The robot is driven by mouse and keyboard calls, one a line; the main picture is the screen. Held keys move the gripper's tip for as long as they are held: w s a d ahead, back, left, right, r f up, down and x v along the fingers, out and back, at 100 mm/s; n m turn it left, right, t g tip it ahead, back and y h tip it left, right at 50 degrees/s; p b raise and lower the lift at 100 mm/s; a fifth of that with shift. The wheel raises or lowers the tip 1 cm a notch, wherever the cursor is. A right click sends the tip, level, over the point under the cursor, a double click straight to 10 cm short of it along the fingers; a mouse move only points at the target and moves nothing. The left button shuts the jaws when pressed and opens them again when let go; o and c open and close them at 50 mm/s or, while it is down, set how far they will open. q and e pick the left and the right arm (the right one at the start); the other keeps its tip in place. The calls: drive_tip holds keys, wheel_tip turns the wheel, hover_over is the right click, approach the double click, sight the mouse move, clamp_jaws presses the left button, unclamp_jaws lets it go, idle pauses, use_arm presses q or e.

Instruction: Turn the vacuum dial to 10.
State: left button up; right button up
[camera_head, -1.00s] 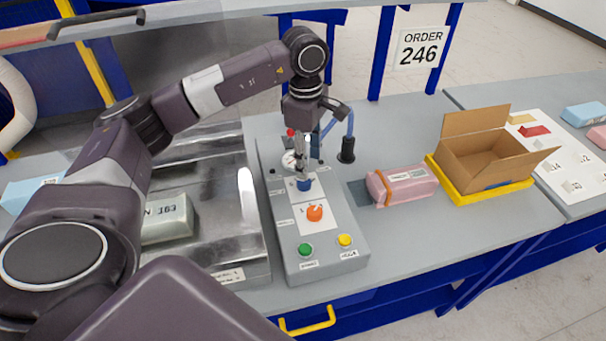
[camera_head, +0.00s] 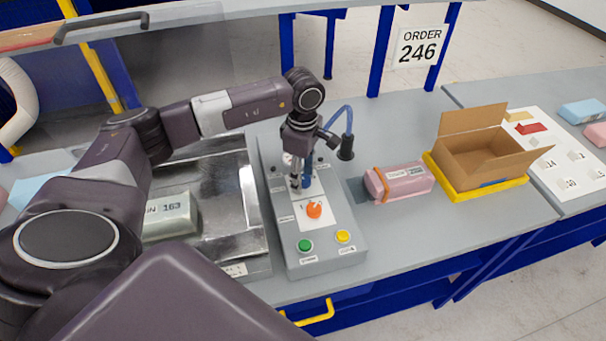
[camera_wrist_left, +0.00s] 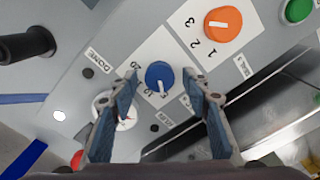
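The blue vacuum dial (camera_wrist_left: 160,75) sits on a white label plate with printed numbers in the left wrist view. Its white pointer mark faces the number side, toward the wrist; I cannot tell exactly which number it meets. My left gripper (camera_wrist_left: 161,80) is open, with one finger on each side of the dial and a visible gap to it. In the head view my left gripper (camera_head: 299,184) is low over the control panel (camera_head: 326,246), and the blue dial (camera_head: 308,180) is partly hidden behind the fingers. My right gripper is not in view.
An orange knob (camera_head: 314,210) sits close to the dial, with green (camera_head: 305,245) and yellow (camera_head: 343,237) buttons in front. A round gauge (camera_wrist_left: 116,112) is beside one finger. A pink foam pack (camera_head: 402,181) and an open carton (camera_head: 482,155) stand to the right.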

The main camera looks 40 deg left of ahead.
use_arm(q)
drive_tip(key=c, duration=1)
drive_tip(key=shift+w+f+m+b, duration=0.1)
drive_tip(key=shift+m+b, duration=0.2)
drive_tip(key=shift+b, duration=0.15)
drive_tip(key=m+b, duration=0.2)
drive_tip(key=b, duration=0.1)
drive_tip(key=shift+f+m, duration=0.15)
drive_tip(key=shift+m, duration=0.15)
drive_tip(key=m+b, duration=0.3)
drive_tip(key=shift+r+m+b, duration=0.2)
drive_tip(key=shift+m+b, duration=0.45)
drive_tip(key=shift+m, duration=0.15)
drive_tip(key=shift+r, duration=0.1)
drive_tip(key=o, duration=1.1)
drive_tip(key=shift+o, duration=0.2)
